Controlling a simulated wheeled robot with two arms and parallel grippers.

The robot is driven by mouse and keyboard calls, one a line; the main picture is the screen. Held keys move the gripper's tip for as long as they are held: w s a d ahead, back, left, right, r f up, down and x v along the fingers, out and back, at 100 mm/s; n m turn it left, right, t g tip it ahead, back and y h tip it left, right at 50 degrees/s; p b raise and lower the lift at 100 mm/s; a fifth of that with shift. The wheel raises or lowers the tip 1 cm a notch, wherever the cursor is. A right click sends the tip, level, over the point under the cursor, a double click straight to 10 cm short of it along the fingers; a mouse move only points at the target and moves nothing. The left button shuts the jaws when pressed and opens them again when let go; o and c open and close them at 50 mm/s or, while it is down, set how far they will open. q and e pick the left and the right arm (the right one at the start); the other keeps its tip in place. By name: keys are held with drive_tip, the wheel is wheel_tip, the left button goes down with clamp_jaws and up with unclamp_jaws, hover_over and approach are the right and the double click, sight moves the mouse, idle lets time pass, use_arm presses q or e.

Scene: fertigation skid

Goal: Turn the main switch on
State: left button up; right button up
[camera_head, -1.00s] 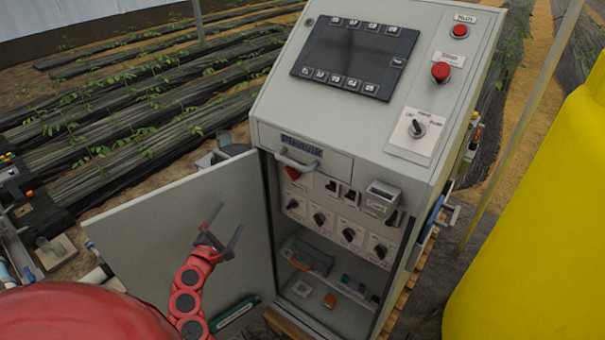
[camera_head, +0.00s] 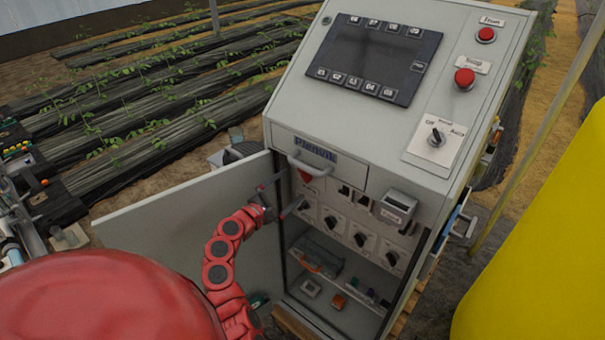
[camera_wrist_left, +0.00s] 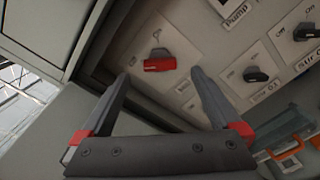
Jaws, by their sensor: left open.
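The red-handled switch (camera_head: 306,176), the only red one among the switches inside the open cabinet (camera_head: 352,185), is at the upper left of the inner panel, below a pull handle. In the left wrist view the red switch (camera_wrist_left: 160,64) sits on a pale plate, its grip lying crosswise in the picture. My left gripper (camera_head: 292,187) is open and empty at the cabinet opening, just in front of this switch. In the left wrist view the gripper (camera_wrist_left: 160,76) has a finger to either side of the switch, apart from it. My right gripper is not in view.
Black rotary switches (camera_head: 334,224) line the panel to the right. The cabinet door (camera_head: 165,225) stands open on the left. A shelf with small parts lies below. Red buttons (camera_head: 464,79) and a selector (camera_head: 436,138) are on the sloped top. A yellow tank (camera_head: 540,260) stands right.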

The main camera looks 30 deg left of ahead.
sight(304, 179)
use_arm(q)
drive_tip(key=w, duration=0.6)
drive_tip(key=shift+w+d+r, duration=0.1)
drive_tip(key=shift+d, duration=0.15)
drive_tip(key=c, duration=1.4)
drive_tip(key=shift+o, duration=0.2)
drive_tip(key=shift+f+m+b, duration=0.3)
drive_tip(key=shift+m+b, duration=0.3)
drive_tip(key=shift+b, duration=0.15)
drive_tip(key=m+b, duration=0.5)
drive_tip(key=b, duration=0.1)
drive_tip(key=m+b, duration=0.4)
drive_tip(key=b, duration=0.3)
drive_tip(key=f+m+b, duration=0.1)
drive_tip(key=m+b, duration=0.4)
drive_tip(key=b, duration=0.2)
drive_tip(key=shift+m, duration=0.3)
drive_tip(key=shift+r+m+b, duration=0.1)
drive_tip(key=shift+m+b, duration=1)
drive_tip(key=shift+b, duration=0.4)
